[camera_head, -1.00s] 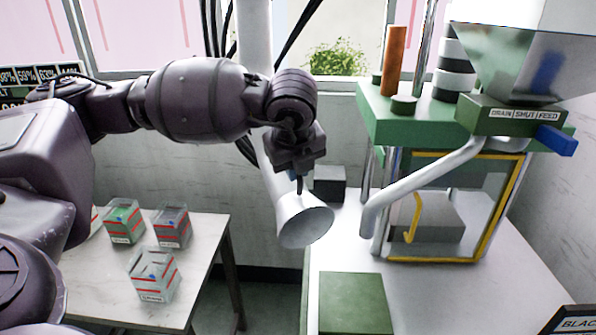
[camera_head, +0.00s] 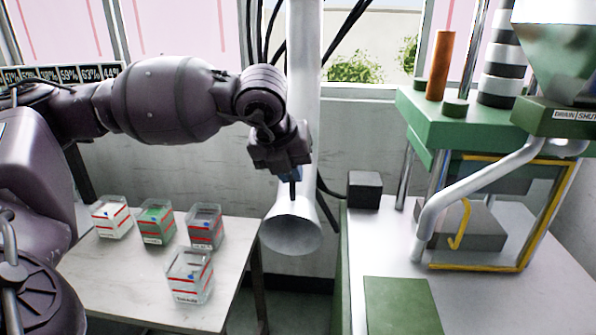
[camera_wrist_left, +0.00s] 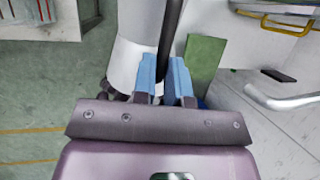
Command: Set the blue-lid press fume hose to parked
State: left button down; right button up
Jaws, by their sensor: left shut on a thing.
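The fume hose is a white pipe ending in a flared hood (camera_head: 291,236). It hangs nearly upright in the gap between the side table and the press bench, apart from the press. My left gripper (camera_head: 291,178) is at the hood's upper part, shut on a thin dark rod that stands on it. In the left wrist view, the blue fingers (camera_wrist_left: 165,80) close around this dark rod, beside the white hose (camera_wrist_left: 137,40). The press (camera_head: 470,215) has a green top and a yellow-edged guard. No blue lid shows on it. My right gripper is not in view.
A side table (camera_head: 120,285) holds several clear boxes with red stripes. The press bench (camera_head: 500,300) carries a dark block (camera_head: 364,189) and a green plate (camera_head: 400,305). A grey bent pipe (camera_head: 470,185) runs down the front of the press. Dark cables hang behind the hose.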

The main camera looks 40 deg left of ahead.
pick_arm(q)
jog(key=shift+s+a, duration=0.1)
jog(key=shift+a, duration=0.05)
dwell(0.3)
jog(key=c, duration=1.2)
grip_release()
jog(key=shift+o, duration=0.2)
jog(key=shift+r, duration=0.1)
jog(key=shift+s+r, duration=0.15)
jog(key=shift+r, duration=0.1)
jog(key=v, duration=1)
jog(key=shift+p, duration=0.4)
